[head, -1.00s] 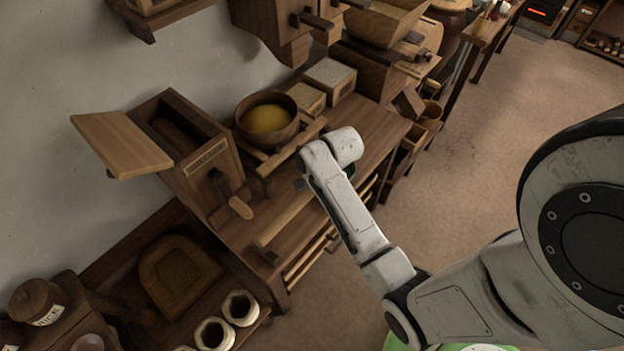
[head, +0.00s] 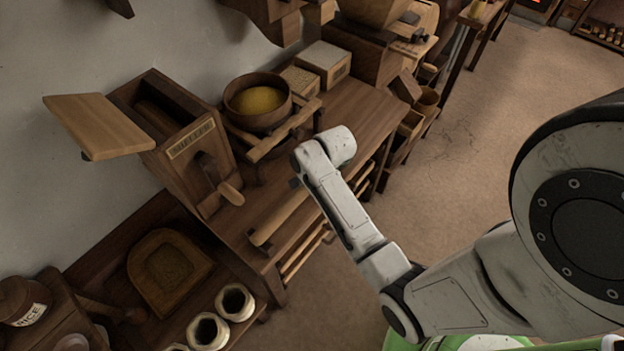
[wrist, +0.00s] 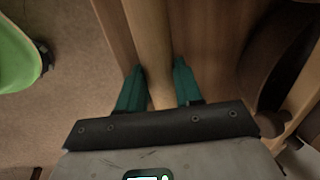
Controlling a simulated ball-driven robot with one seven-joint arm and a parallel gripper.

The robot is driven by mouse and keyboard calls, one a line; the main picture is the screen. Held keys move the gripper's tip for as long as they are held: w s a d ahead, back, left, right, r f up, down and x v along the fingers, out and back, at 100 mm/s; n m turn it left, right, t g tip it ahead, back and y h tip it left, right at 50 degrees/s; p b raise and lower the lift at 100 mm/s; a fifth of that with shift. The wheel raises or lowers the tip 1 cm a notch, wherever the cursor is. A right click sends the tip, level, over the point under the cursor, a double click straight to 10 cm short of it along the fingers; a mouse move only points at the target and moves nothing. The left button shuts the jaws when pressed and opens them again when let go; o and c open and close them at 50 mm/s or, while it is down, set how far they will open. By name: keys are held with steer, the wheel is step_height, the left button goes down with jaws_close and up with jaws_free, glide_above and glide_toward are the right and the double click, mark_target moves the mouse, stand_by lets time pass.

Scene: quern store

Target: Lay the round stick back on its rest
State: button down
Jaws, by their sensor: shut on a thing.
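The round stick (head: 280,218) is a pale wooden rod. In the head view it lies along the front edge of the wooden bench (head: 364,112), its far end hidden behind my arm. In the wrist view the stick (wrist: 149,38) runs up between the two green fingers of my gripper (wrist: 158,72), which is shut on it. The bench's wood shows close on both sides of the stick there. I cannot tell whether the stick touches the bench. I cannot make out its rest with certainty.
A wooden box with a lever (head: 188,150) and a bowl of yellow meal (head: 258,104) on a barred stand occupy the bench. Pale-topped boxes (head: 322,64) stand behind. White-rimmed jars (head: 208,330) are at lower left. Floor (head: 470,140) to the right is clear.

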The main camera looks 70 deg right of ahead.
steer(key=shift+f, duration=0.25)
steer(key=c, duration=0.7)
jaws_free()
steer(key=v, duration=1.1)
steer(key=s+a+f+n, duration=0.1)
steer(key=s+a+n, duration=0.1)
steer(key=a+n, duration=0.4)
steer(key=s+a+f+n+g, duration=0.1)
steer(key=s+a+n, duration=0.2)
steer(key=a+n, duration=0.3)
steer(key=s+a+f+n+g, duration=0.1)
steer(key=s+a+n, duration=0.2)
steer(key=a+n, duration=0.3)
steer(key=shift+a+f+n+y, duration=0.15)
steer(key=shift+n+y, duration=0.15)
steer(key=shift+n, duration=1)
